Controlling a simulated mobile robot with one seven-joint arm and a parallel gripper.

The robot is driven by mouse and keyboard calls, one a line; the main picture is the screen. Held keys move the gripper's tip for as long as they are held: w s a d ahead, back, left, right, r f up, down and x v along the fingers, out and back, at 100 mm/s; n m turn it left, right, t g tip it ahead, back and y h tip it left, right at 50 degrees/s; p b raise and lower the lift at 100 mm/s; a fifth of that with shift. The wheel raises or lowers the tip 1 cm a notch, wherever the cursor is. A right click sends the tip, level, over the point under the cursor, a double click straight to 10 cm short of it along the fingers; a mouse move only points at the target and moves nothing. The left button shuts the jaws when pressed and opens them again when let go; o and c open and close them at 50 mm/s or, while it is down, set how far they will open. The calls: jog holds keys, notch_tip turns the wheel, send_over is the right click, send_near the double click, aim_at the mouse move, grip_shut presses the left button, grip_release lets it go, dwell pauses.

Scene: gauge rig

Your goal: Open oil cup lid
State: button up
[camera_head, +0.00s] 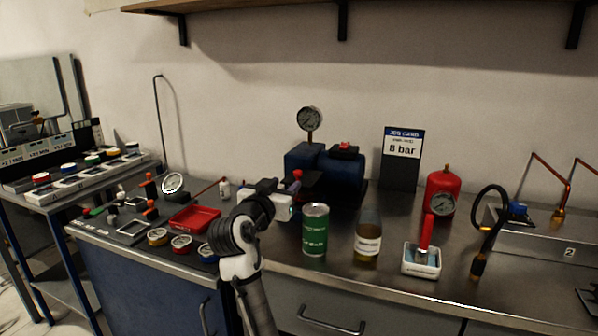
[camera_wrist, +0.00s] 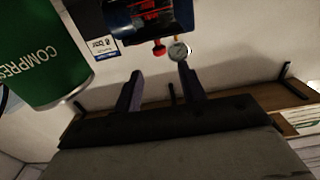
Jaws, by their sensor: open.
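The blue compressor (camera_head: 325,172) stands against the wall with a red part (camera_head: 345,148) on top; I cannot tell for sure which part is the oil cup lid. In the wrist view the compressor (camera_wrist: 150,18) is at the top, with a red knob (camera_wrist: 159,48) lined up between my fingertips, at some distance. My gripper (camera_head: 300,187) is in front of the compressor's left side, above and left of the green can (camera_head: 315,232). In the wrist view my gripper (camera_wrist: 160,72) is open, with nothing between its fingers.
The pressure gauge (camera_head: 309,119) rises behind the compressor. The amber bottle (camera_head: 368,237), white tray (camera_head: 421,262) and red tank (camera_head: 441,192) stand to the right. A red tray (camera_head: 194,218) and several gauges lie left. The wooden shelf (camera_head: 290,5) hangs above.

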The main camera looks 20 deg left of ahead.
aim_at(296, 174)
jog(key=w, duration=0.4)
jog(key=w+p, duration=0.1)
jog(key=w, duration=0.4)
jog(key=shift+w+d, duration=0.2)
jog(key=shift+w, duration=0.05)
jog(key=shift+c, duration=0.4)
grip_shut()
